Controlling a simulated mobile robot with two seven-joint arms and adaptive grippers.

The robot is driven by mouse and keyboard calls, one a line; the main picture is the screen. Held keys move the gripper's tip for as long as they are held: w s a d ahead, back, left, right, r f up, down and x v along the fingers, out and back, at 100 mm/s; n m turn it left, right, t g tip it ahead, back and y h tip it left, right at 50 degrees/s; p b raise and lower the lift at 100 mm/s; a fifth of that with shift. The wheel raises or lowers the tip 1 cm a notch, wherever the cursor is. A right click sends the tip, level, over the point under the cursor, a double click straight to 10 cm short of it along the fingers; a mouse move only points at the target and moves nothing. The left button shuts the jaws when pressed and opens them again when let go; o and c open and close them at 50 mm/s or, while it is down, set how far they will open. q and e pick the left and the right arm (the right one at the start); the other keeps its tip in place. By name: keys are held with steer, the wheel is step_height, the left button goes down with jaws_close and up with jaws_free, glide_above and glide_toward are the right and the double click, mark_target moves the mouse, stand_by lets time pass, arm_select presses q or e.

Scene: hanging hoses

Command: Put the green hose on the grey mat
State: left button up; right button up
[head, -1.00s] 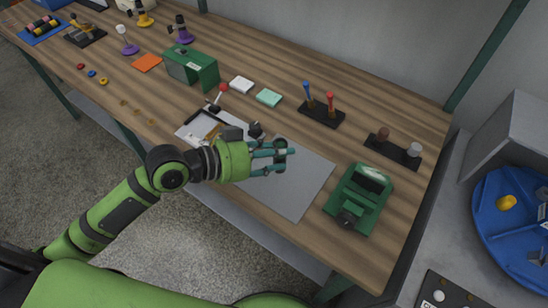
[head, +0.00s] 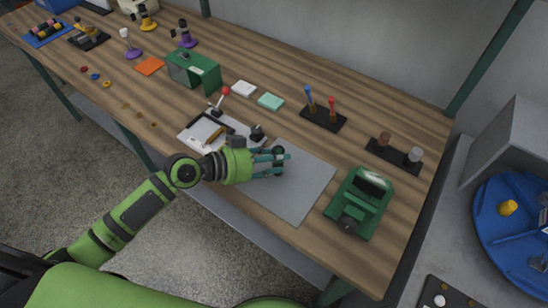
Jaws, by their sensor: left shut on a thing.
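The grey mat (head: 302,190) lies flat on the wooden bench, in front of the middle right part. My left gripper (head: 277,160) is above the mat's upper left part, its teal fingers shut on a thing. The fingers hide most of what they hold, and only small dark parts show at the tips. I cannot make out a green hose for certain anywhere in view. I cannot tell whether the held thing touches the mat. My right gripper is out of view.
A green device (head: 359,203) stands close right of the mat. A clipboard (head: 205,134) and a red-knobbed lever (head: 221,97) are left of it. A black stand with screwdrivers (head: 322,117) is behind. Bare wood lies between.

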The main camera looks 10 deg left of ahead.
arm_select(q)
steer(key=o, duration=1.1)
steer(key=shift+f, duration=0.1)
steer(key=shift+b+v, duration=1.65)
steer(key=shift+v, duration=4.4)
